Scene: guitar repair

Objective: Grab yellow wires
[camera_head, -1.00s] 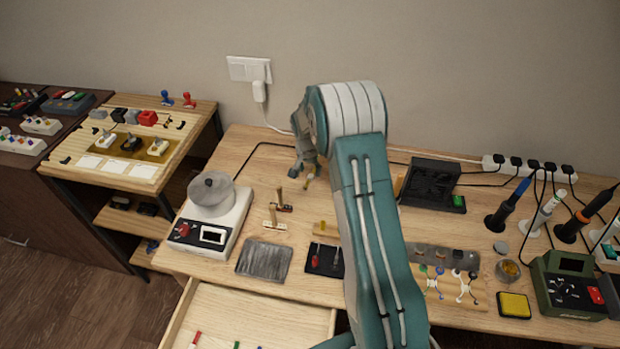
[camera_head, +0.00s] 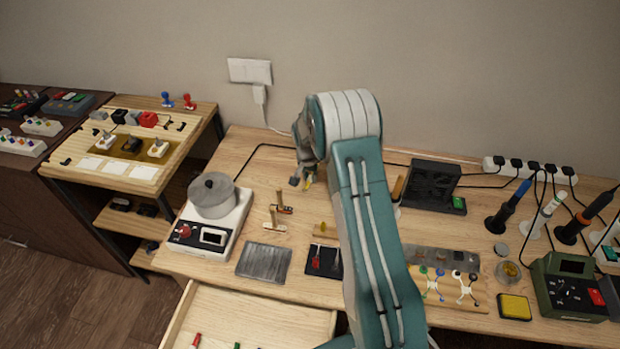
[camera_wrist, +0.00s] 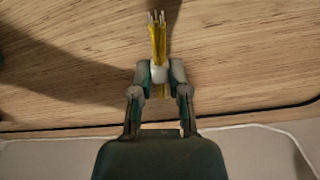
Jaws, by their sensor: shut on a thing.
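The yellow wires (camera_wrist: 158,42) show in the wrist view as a short bundle with bare, pale ends pointing to the top of the picture. My gripper (camera_wrist: 159,76) is shut on the bundle, with a white band or tip between the fingers. In the head view my gripper (camera_head: 303,181) is at the back of the workbench, left of my arm, with a bit of yellow at its tips. My arm hides part of the bench. I cannot tell exactly how high the wires are above the wood.
On the wooden bench (camera_head: 262,170) stand a white device with a grey pot (camera_head: 212,200), small wooden stands (camera_head: 275,218), a grey mat (camera_head: 263,261) and a black box (camera_head: 432,185). Soldering irons (camera_head: 508,206) and a power strip (camera_head: 530,170) are at right. A black cable runs along the back.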

